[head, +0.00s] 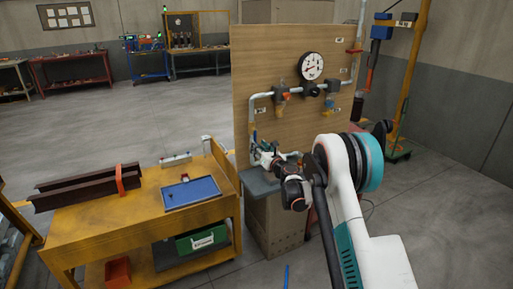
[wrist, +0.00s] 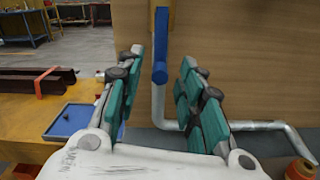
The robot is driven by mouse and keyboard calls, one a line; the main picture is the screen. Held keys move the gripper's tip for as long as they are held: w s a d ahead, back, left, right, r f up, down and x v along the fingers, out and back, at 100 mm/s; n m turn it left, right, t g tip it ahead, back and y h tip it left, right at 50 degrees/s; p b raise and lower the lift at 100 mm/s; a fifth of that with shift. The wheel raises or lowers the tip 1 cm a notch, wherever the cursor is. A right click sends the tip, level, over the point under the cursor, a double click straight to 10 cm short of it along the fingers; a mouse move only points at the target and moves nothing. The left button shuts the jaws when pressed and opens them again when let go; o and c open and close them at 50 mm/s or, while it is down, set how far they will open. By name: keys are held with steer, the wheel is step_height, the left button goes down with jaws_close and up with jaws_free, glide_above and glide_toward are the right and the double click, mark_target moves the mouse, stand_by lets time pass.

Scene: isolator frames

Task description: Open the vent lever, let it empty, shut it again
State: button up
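A blue lever (wrist: 160,60) hangs upright in front of the wooden board in the wrist view, on a grey pipe (wrist: 245,126) that bends to the right below it. I take it for the vent lever. My gripper (wrist: 162,62) is open, with teal-padded fingers on either side of the lever as seen, and clear gaps on both sides. I cannot tell how deep the lever sits between them. In the head view my gripper (head: 262,150) is at the lower left of the board, largely hiding the lever. A round gauge (head: 311,66) has a red needle.
The wooden board (head: 262,60) carries pipework with an orange-handled valve (head: 281,96) and another valve (head: 333,86). A yellow bench (head: 100,215) at left holds a blue tray (head: 190,192) and dark steel beams (head: 75,190). A grey cabinet (head: 280,225) stands below my gripper.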

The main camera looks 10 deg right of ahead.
steer(key=shift+x, duration=1.35)
steer(key=shift+c, duration=0.4)
jaws_close()
steer(key=shift+w+d+r+n+b, duration=0.1)
steer(key=shift+d+n+b, duration=0.3)
steer(key=shift+n, duration=0.1)
steer(key=w+d+r+n, duration=0.2)
steer(key=d+r+n, duration=0.3)
steer(key=n, duration=1.1)
steer(key=shift+d+r+n, duration=0.3)
steer(key=shift+r+n, duration=0.1)
steer(key=shift+r, duration=0.35)
